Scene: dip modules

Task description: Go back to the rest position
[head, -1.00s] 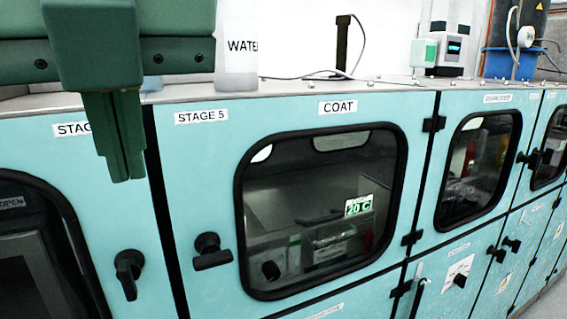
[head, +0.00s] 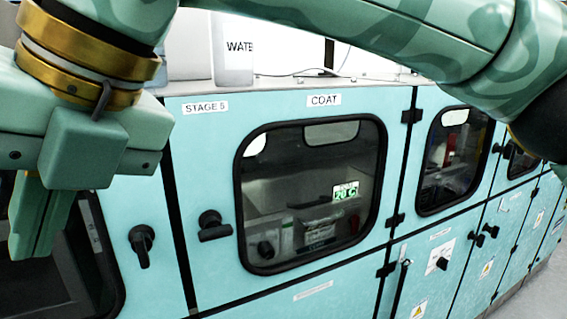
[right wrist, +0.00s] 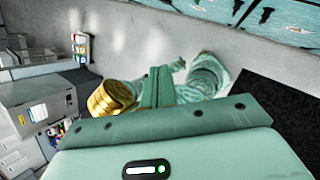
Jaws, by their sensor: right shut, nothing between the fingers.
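My right gripper (head: 34,245) is at the left of the head view, in front of the cabinet fronts. Its arm crosses the top of the picture from the right. Its two green fingers point down, are shut together and hold nothing. My left gripper cannot be made out in either view.
Light-blue cabinets (head: 290,115) with dark windows line the wall. A door labelled COAT has a black handle (head: 213,226). A WATER bottle (head: 232,62) stands on the top. Grey floor (right wrist: 130,35) is clear; a grey cabinet (right wrist: 45,105) stands left in the wrist view.

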